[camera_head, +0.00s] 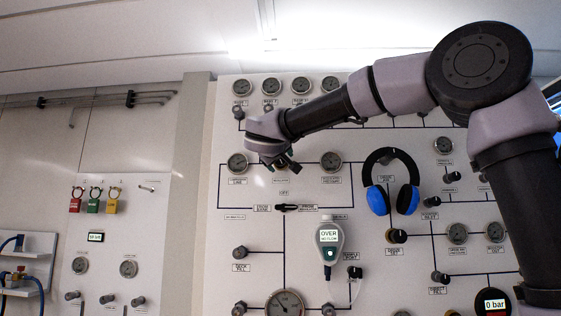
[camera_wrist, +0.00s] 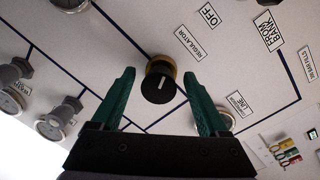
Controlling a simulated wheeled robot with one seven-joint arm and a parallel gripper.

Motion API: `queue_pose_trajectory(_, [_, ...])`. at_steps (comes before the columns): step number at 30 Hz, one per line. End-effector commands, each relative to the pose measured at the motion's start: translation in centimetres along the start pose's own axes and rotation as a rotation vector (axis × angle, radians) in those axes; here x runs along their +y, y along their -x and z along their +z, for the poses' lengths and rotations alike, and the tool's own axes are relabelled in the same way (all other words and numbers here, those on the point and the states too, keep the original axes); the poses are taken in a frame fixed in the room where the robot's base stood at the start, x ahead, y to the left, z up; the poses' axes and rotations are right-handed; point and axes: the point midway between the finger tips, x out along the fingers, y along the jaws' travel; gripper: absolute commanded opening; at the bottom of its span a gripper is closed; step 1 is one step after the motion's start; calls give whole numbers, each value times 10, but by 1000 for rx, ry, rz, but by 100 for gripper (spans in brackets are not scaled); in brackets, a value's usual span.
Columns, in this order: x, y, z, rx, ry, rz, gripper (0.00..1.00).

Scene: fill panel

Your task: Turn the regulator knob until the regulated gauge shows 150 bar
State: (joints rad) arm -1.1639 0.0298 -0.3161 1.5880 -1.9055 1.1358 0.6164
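The regulator knob (camera_wrist: 160,82) is black with a white pointer line and a brass-coloured collar, beside a "REGULATOR" label. In the wrist view it sits between the green fingertips of my open gripper (camera_wrist: 159,78), with gaps visible on both sides. In the head view my gripper (camera_head: 288,164) is in front of the panel and hides most of the knob. Gauges flank this spot, one at left (camera_head: 238,162) and one at right (camera_head: 331,162). I cannot tell which is the regulated gauge, and their needles are too small to read.
Blue and black headphones (camera_head: 391,182) hang right of my gripper. A handheld meter (camera_head: 329,242) reading "OVER" hangs below. A selector handle (camera_head: 287,208) lies under the "OFF" label. A display (camera_head: 495,303) at lower right shows 0 bar. Several gauges line the panel's top (camera_head: 300,86).

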Motion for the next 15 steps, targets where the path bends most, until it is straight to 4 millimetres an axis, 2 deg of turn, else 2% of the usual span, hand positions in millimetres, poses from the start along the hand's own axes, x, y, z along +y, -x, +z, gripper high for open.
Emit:
queue_pose_trajectory(8, [1,2,0,1,-1,0,77])
queue_pose_trajectory(11, [1,12,-1,2,-2,-1,77])
queue_pose_trajectory(15, [1,38,-1,3,-2,-2,77])
